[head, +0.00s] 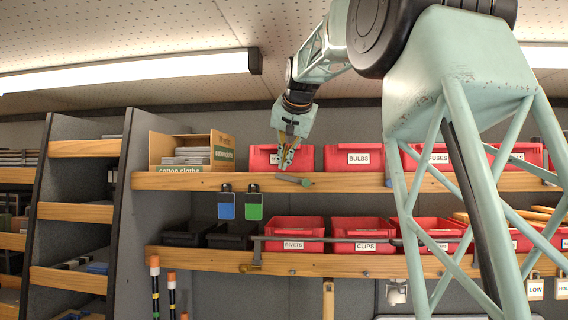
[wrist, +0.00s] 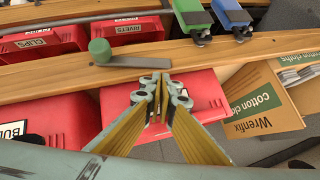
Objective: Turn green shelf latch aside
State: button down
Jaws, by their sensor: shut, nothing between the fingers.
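The green shelf latch, a green round knob (wrist: 100,50) on a flat grey bar (wrist: 140,62), sits on the front edge of the upper shelf in the wrist view. In the head view its bar lies along that edge (head: 292,179), with the knob at its right end. My gripper (head: 286,162) is shut and empty, in front of a red bin just above the latch. In the wrist view my closed fingertips (wrist: 159,84) are close to the bar's free end, beside the shelf edge. I cannot tell whether they touch it.
Red bins (head: 358,158) line the upper shelf, with a cotton cloths box (head: 223,153) at left. A blue hanger (head: 227,206) and a green hanger (head: 253,206) hang below its edge. A grey bar (head: 325,239) crosses the lower bins. Open air lies in front of the shelves.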

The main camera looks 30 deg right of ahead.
jog(key=shift+s+a+r, duration=0.1)
jog(key=shift+s, duration=0.05)
jog(key=p+v, duration=0.2)
jog(key=v, duration=0.7)
jog(key=shift+a+r+p, duration=0.3)
jog(key=c, duration=3.4)
grip_release()
jog(key=shift+c, duration=0.2)
